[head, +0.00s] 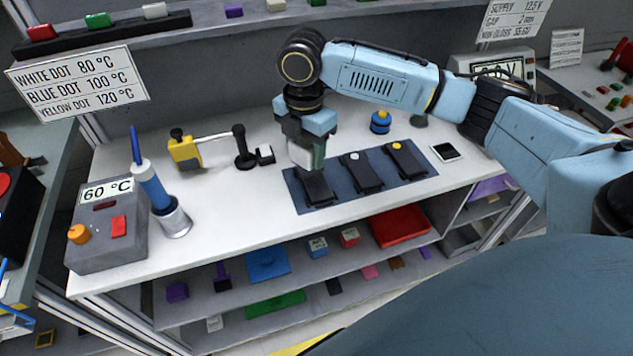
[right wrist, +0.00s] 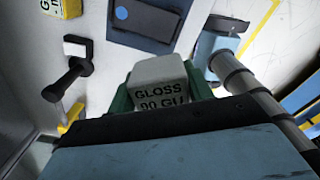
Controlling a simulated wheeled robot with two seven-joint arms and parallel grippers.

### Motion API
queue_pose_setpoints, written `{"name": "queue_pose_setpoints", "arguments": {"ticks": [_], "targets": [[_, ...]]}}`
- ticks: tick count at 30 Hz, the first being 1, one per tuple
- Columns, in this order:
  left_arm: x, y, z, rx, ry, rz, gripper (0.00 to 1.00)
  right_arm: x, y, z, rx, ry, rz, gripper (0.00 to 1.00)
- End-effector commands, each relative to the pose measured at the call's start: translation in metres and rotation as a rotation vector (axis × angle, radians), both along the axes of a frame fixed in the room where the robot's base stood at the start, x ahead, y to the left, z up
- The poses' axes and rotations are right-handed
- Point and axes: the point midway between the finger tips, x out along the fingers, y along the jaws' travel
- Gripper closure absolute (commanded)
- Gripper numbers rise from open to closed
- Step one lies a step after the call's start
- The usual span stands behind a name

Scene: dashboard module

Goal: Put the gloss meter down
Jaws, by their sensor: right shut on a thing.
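The gloss meter (right wrist: 160,82) is a small pale grey box lettered "GLOSS 90 GU", seen close up in the right wrist view between green finger pads. My right gripper (head: 306,150) is shut on it, pointing down at the far end of the leftmost dark panel (head: 318,190) on the blue mat (head: 293,186). In the head view the meter is mostly hidden by the fingers. I cannot tell whether it touches the panel. A blue dot (right wrist: 121,13) shows on a dark panel in the right wrist view. My left gripper is not in view.
A white-dot panel (head: 362,172) and a yellow-dot panel (head: 405,160) lie to the right on the mat. A small black stand with a white block (head: 265,154) is close on the left. A blue-yellow knob (head: 380,122) stands behind. The bench front left of the mat is clear.

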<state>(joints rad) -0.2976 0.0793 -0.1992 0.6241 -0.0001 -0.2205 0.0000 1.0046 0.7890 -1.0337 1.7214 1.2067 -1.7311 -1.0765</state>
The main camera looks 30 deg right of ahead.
Motion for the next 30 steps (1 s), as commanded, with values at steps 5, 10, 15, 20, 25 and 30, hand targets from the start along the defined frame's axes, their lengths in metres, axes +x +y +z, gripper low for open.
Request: {"name": "queue_pose_setpoints", "arguments": {"ticks": [5, 10, 15, 20, 25, 30], "targets": [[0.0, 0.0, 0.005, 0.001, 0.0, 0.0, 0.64, 0.006, -0.013, -0.001, 0.0, -0.004, 0.371, 0.8], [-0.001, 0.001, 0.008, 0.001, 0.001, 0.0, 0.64, 0.011, -0.024, -0.003, -0.002, -0.005, 0.697, 0.8], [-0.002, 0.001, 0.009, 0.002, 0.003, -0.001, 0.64, 0.015, -0.032, -0.005, -0.002, -0.007, 0.923, 0.8], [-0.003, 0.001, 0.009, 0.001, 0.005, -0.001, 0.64, 0.015, -0.035, -0.009, -0.003, -0.006, 1.02, 0.8], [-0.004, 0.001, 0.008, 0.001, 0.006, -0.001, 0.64, 0.015, -0.035, -0.038, -0.002, -0.004, 1.036, 0.8], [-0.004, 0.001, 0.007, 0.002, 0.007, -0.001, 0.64, 0.015, -0.035, -0.056, -0.002, -0.006, 1.035, 0.8]]}}
